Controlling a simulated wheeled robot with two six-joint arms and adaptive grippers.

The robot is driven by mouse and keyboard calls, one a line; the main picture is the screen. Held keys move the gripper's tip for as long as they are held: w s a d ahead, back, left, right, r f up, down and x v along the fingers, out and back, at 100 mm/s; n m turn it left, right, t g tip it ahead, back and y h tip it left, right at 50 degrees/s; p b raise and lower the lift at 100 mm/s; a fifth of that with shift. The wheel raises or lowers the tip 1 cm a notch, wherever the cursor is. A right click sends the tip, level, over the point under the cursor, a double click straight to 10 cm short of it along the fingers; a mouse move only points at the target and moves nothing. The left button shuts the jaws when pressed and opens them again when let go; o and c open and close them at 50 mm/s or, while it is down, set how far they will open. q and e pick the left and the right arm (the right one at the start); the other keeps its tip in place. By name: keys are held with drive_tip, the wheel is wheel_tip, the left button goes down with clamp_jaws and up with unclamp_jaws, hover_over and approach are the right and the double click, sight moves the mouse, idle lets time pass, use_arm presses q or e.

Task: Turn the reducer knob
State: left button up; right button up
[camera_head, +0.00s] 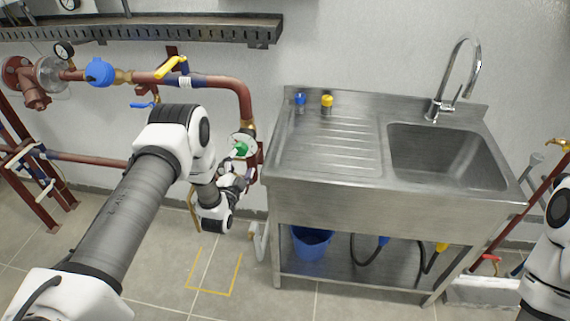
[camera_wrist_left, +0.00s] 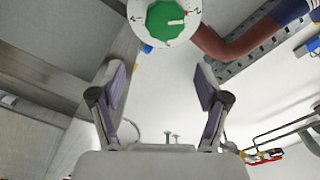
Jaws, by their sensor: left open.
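The reducer knob (camera_head: 240,149) is a green knob on a white round dial, on the pipework left of the sink in the head view. In the left wrist view the green knob (camera_wrist_left: 165,19) sits at the top, with a red mark at its right side and black numerals on the white dial. My left gripper (camera_wrist_left: 160,88) is open and empty, its two fingers spread below the knob in that view, apart from it. In the head view my left gripper (camera_head: 236,178) is close to the dial, partly hidden by my wrist. My right gripper is out of view.
A steel sink unit (camera_head: 340,206) stands right beside the dial. A brown pipe (camera_head: 215,82) with a yellow-handled valve (camera_head: 171,67) and a blue cap (camera_head: 99,72) runs behind my left arm. A blue bucket (camera_head: 311,243) stands under the sink.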

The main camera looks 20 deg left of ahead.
sight(240, 151)
use_arm(q)
drive_tip(key=shift+y, duration=0.3)
drive_tip(key=w+a, duration=0.1)
drive_tip(key=w+a+f, duration=0.1)
drive_tip(key=w+a, duration=0.1)
drive_tip(key=shift+a+f+p, duration=0.35)
drive_tip(key=shift+a+f, duration=0.05)
drive_tip(key=w, duration=0.3)
drive_tip(key=shift+w+r, duration=0.3)
drive_tip(key=shift+r, duration=0.1)
drive_tip(key=shift+w+a, duration=0.1)
drive_tip(key=shift+w, duration=0.15)
drive_tip(key=shift+w+a+f, duration=0.15)
drive_tip(key=shift+a+f, duration=0.1)
drive_tip(key=shift+f, duration=0.05)
drive_tip(key=shift+r, duration=0.1)
drive_tip(key=c, duration=1.2)
